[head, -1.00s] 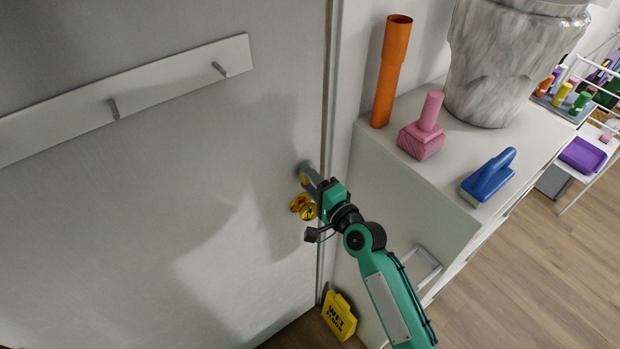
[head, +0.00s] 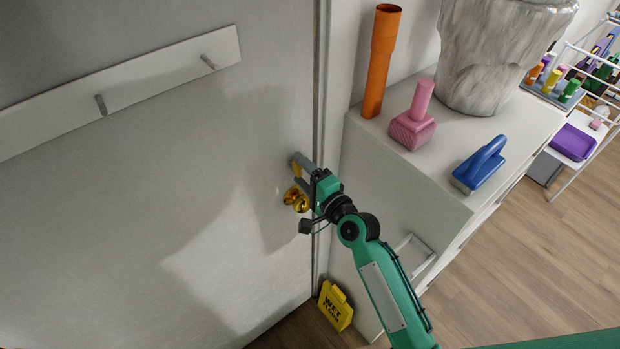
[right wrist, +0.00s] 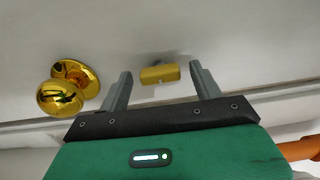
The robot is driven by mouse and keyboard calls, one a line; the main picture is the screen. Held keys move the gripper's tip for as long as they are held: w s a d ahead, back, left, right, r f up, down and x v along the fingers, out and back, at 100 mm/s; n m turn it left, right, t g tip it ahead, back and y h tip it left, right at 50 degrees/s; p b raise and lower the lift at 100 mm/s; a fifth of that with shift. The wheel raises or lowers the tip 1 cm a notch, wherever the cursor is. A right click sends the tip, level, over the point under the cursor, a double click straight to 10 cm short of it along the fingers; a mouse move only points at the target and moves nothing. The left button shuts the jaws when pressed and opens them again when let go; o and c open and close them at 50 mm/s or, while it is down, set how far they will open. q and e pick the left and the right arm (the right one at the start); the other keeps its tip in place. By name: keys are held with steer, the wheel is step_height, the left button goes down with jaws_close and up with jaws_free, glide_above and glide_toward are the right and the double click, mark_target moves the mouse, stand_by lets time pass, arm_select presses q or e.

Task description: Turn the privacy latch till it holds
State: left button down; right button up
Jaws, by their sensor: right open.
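The privacy latch is a small brass turn piece (right wrist: 160,74) on the pale door, seen in the right wrist view. It lies level between the two grey fingers of my right gripper (right wrist: 160,80), with a gap on each side. My right gripper is open, and in the head view (head: 303,170) it is up against the door. There the latch (head: 297,168) is mostly hidden by the fingers. A round brass knob (right wrist: 62,95) is left of the latch in the wrist view and just below the gripper in the head view (head: 297,198). My left gripper is not in view.
A white cabinet (head: 455,235) stands right of the door with an orange tube (head: 380,65), pink block tool (head: 414,122), blue brush (head: 480,165) and marbled pot (head: 495,55) on top. A pegboard strip (head: 150,80) is on the door. A yellow wet-floor sign (head: 335,306) stands below.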

steer(key=b+v, duration=0.4)
steer(key=v, duration=0.9)
steer(key=shift+s+d+b, duration=0.2)
steer(key=shift+s+b, duration=0.1)
